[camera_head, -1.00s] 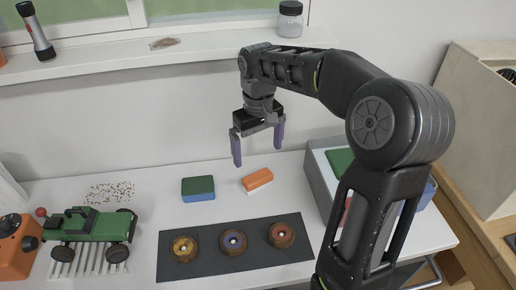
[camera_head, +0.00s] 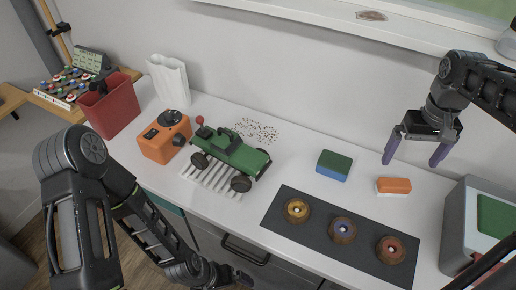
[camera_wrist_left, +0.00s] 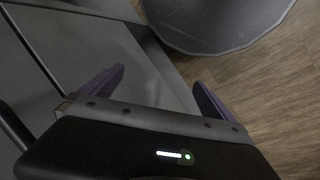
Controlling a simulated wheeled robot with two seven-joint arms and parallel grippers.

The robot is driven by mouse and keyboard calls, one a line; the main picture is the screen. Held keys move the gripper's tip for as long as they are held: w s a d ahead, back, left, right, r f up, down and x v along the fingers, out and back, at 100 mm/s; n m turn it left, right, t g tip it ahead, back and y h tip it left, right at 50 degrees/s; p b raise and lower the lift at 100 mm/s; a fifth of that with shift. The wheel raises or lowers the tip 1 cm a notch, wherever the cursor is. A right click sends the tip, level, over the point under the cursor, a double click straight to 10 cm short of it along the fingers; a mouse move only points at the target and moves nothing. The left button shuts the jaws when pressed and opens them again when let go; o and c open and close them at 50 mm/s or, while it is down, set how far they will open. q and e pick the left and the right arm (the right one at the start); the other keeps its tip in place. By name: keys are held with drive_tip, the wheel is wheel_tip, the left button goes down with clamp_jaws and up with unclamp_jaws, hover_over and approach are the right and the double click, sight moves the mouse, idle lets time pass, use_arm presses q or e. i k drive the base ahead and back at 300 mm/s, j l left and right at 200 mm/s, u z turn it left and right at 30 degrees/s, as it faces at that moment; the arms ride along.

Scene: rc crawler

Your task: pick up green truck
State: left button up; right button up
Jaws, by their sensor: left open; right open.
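The green truck (camera_head: 236,154) stands on the white table in the head view, left of centre, partly over a white slatted rack (camera_head: 209,181). It has dark wheels and a red ball shows at its left end. My right gripper (camera_head: 414,158) is open and empty, above the table at the right, well away from the truck. My left gripper is low in front of the table, at the bottom of the head view. The left wrist view shows its two purple fingers (camera_wrist_left: 160,88) apart with nothing between them, over the floor and the cabinet front.
An orange box (camera_head: 160,145) with a black knob stands close left of the truck, a red bin (camera_head: 108,105) beyond it. A green-blue sponge (camera_head: 334,165), an orange block (camera_head: 394,186) and a dark mat (camera_head: 279,230) with three round pieces lie to the right. A grey crate (camera_head: 456,215) stands far right.

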sight(226, 145)
drive_tip(key=k, duration=1.5)
